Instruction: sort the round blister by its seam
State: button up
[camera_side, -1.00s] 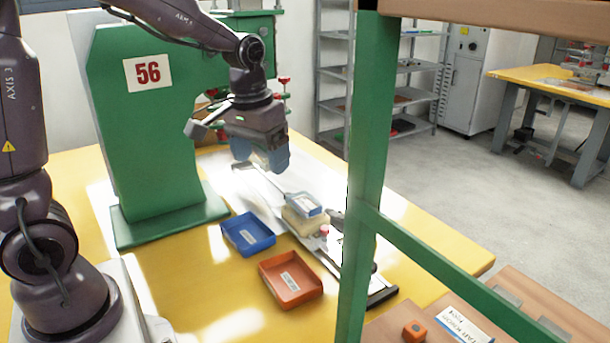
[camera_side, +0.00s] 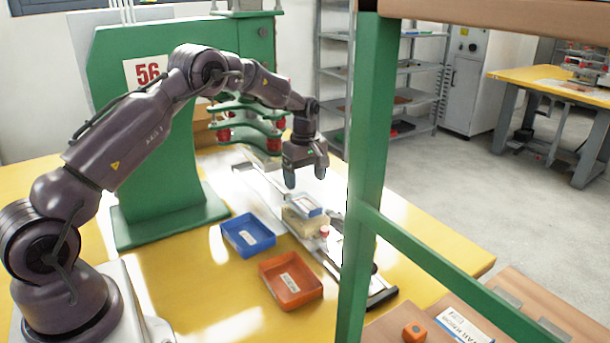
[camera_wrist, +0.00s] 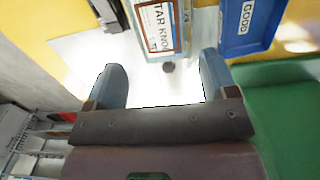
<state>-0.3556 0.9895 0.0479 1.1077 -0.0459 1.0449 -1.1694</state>
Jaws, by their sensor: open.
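A pack with a printed card (camera_side: 306,204) lies on a beige block on the slide rail in the side view. In the wrist view the card (camera_wrist: 158,25) shows part of a name, "TAR KNO", and is cut by the top edge. I cannot make out its seam or a round outline. My gripper (camera_side: 306,176) is open and empty, pointing down above the pack. Its two blue fingers also show in the wrist view (camera_wrist: 162,72), apart, with the card beyond them. A blue tray (camera_side: 264,246) reads "GOOD" in the wrist view (camera_wrist: 240,50). An orange tray (camera_side: 307,301) stands nearer the camera.
The green press (camera_side: 160,205), numbered 56, stands at left behind the trays. A green post (camera_side: 362,180) crosses the side view and hides part of the rail (camera_side: 330,265). The yellow table (camera_side: 190,300) is clear in front of the trays.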

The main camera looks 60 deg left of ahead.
aim_at(305, 205)
jog(key=shift+f, duration=3.4)
jog(key=c, duration=0.5)
jog(key=shift+c, duration=0.2)
jog(key=shift+r, duration=0.15)
jog(key=shift+r, duration=2.15)
jog(key=shift+r, duration=2.5)
